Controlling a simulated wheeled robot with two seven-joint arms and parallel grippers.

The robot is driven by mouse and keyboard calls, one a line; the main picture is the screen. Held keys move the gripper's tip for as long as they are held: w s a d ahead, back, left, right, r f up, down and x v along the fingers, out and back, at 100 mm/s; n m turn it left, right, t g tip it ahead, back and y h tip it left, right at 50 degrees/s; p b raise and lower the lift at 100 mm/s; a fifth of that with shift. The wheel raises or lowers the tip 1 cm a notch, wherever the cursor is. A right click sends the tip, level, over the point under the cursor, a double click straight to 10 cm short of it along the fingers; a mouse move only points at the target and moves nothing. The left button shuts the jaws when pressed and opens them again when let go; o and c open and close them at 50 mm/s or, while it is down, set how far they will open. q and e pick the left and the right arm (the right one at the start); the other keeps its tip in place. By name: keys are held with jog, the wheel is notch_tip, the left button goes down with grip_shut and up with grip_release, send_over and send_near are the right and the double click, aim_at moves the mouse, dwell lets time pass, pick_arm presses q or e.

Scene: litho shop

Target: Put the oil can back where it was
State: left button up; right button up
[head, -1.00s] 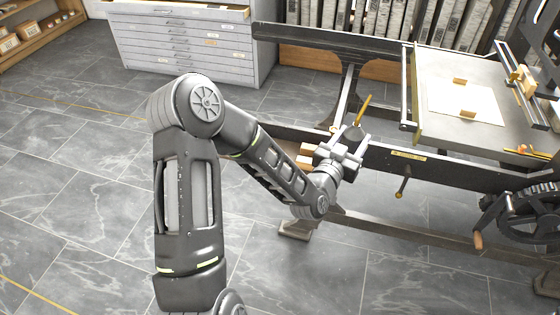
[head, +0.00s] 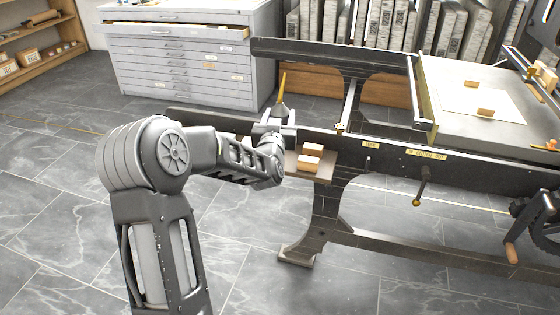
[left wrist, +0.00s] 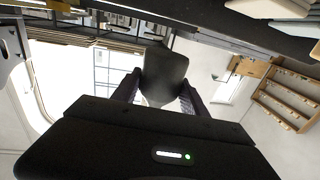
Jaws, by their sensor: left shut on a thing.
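The oil can (head: 280,108) is a small dark can with a thin brass-yellow spout pointing up. My left gripper (head: 278,118) is shut on it and holds it about upright, at the left end of the press frame, left of a small ledge (head: 322,174). The gripper hides the lower part of the can, so I cannot tell whether it touches anything below. In the left wrist view, the dark can body (left wrist: 164,74) sits between the two fingers (left wrist: 158,92). My right gripper is not in view.
Two wooden blocks (head: 308,161) lie on the ledge. The black press rail (head: 390,157) runs to the right, with a handle (head: 420,187) below it. The press bed (head: 485,75) carries paper and blocks. A grey flat-file cabinet (head: 180,65) stands behind. The floor at left is clear.

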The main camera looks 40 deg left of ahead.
pick_arm(q)
jog(key=shift+f+b, duration=0.6)
jog(key=shift+f, duration=2.55)
jog(key=shift+f+b, duration=0.35)
jog(key=shift+f, duration=1.5)
jog(key=shift+f, duration=0.1)
jog(key=shift+f+b, duration=0.15)
jog(key=shift+b, duration=0.15)
jog(key=o, duration=1.2)
